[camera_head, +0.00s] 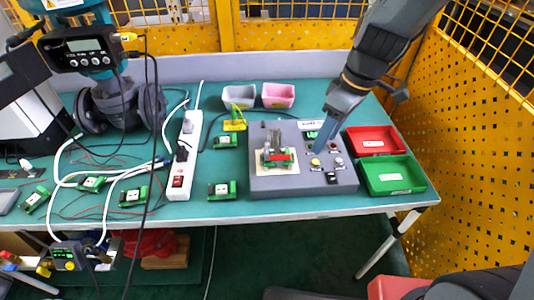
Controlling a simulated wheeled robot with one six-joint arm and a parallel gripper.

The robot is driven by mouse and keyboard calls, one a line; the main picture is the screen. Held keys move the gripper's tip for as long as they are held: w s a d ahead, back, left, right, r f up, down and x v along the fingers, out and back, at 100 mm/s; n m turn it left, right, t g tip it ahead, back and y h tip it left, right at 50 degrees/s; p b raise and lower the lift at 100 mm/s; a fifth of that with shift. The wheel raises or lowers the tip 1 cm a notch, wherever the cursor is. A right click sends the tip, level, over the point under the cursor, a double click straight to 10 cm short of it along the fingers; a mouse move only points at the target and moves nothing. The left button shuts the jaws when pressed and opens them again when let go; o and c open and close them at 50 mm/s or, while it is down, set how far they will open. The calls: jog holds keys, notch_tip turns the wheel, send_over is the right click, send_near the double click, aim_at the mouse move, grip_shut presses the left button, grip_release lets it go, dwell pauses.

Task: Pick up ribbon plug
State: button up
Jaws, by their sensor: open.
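My gripper (320,146) reaches down from the upper right over the grey fixture block (272,186). It is open, its fingertips close above the small parts on the block's right half; I cannot tell whether they touch anything. I cannot pick out the ribbon plug for certain at this size. A green and red part in a metal holder (277,156) sits on a pale plate on the block's left half. A small green part (311,134) lies left of my gripper, partly hidden.
A red tray (375,130) and a green tray (415,184) stand right of the block. A grey bin (239,86) and a pink bin (278,87) stand behind it. A white power strip (178,190), cables and several green modules (222,190) are left. Yellow perforated panels (470,150) border the right.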

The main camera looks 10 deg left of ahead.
aim_at(267, 151)
jog(key=w+a+n, duration=0.1)
jog(key=a+n, duration=0.2)
jog(key=a, duration=0.1)
jog(key=w+a+n+y, duration=0.1)
jog(key=a+n, duration=0.1)
jog(key=a, duration=0.2)
jog(key=w+a+n+g, duration=0.1)
jog(key=a+n, duration=0.2)
jog(key=a, duration=0.1)
jog(key=shift+f+n+y, duration=0.3)
jog(key=shift+f+y, duration=0.05)
jog(key=shift+y, duration=0.05)
jog(key=shift+x, duration=1.15)
jog(key=shift+s+a+f+p, duration=0.2)
jog(key=shift+s+f+p, duration=0.1)
jog(key=shift+f+p, duration=0.25)
jog(key=shift+p+x, duration=0.7)
jog(key=shift+x, duration=1.35)
jog(key=shift+d, duration=0.15)
grip_shut()
